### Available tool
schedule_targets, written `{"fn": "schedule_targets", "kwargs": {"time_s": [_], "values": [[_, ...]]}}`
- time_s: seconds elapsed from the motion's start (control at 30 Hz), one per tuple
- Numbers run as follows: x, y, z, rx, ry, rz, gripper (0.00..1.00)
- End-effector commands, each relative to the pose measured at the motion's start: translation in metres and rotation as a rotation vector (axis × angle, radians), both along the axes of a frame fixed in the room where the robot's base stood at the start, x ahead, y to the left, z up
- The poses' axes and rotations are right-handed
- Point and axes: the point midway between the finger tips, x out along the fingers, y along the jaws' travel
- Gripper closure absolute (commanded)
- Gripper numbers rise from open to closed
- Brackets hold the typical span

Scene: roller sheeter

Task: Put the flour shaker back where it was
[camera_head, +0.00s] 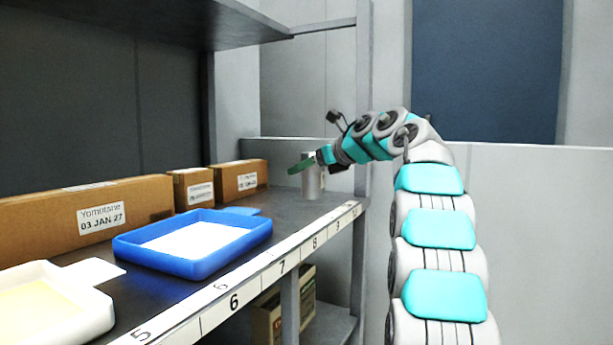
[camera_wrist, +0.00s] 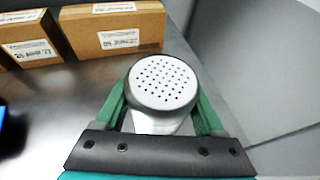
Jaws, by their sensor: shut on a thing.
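The flour shaker (camera_head: 312,183) is a pale grey cylinder, upright at the far end of the shelf in the head view. In the wrist view its round perforated top (camera_wrist: 163,86) faces the camera. My gripper (camera_head: 305,164) has its green fingers on both sides of the shaker and is shut on it; it also shows in the wrist view (camera_wrist: 162,112). The shaker's base appears at the shelf surface (camera_head: 285,206), but I cannot tell whether it touches.
Cardboard boxes (camera_head: 238,180) line the back of the shelf. A blue tray (camera_head: 190,268) with white contents and a white tray (camera_head: 95,318) stand nearer. A numbered strip (camera_head: 262,283) marks the front edge. A grey wall (camera_wrist: 250,60) is to the right of the shaker.

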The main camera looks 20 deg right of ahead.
Motion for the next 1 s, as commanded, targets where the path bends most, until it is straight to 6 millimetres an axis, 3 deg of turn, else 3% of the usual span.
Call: {"fn": "schedule_targets", "kwargs": {"time_s": [0.57,0.6,0.83,1.0], "values": [[0.0001,0.0000,-0.0142,0.000,0.001,0.001,0.97],[0.0001,0.0000,-0.0137,0.000,0.002,0.001,0.27],[0.0002,0.0004,-0.0131,0.000,0.002,0.002,0.01],[0.0002,0.0005,-0.0132,0.000,0.002,0.002,0.00]]}}
